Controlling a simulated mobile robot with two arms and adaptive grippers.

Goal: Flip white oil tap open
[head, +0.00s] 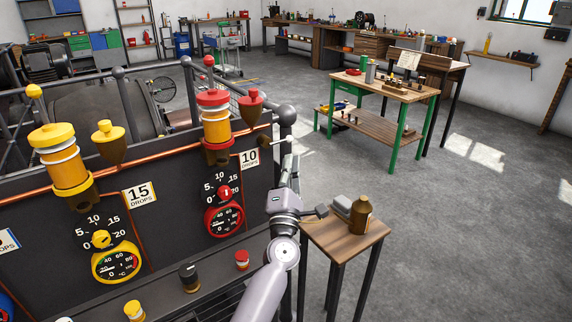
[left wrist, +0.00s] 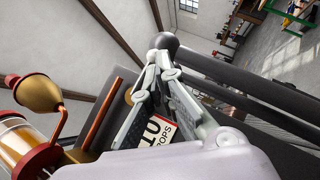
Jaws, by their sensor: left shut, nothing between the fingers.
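A small dark tap fitting (head: 265,141) with a thin pale lever sits at the right end of the copper pipe, at the panel's upper right corner. I take it for the white oil tap, but it is small and its position is hard to read. My left gripper (head: 291,152) is upright just right of it, beside the dark corner post. In the left wrist view the gripper (left wrist: 162,62) is shut with nothing between its fingers, in front of the "10 drops" sign (left wrist: 158,132). I cannot tell whether it touches the tap. My right gripper is not in view.
Red oilers (head: 214,118) and a red gauge (head: 224,219) are left of the gripper, with yellow ones (head: 64,160) farther left. A railing post (head: 286,122) stands close by. A small wooden stand (head: 345,243) with a brown bottle (head: 361,215) is at right. Open floor lies beyond.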

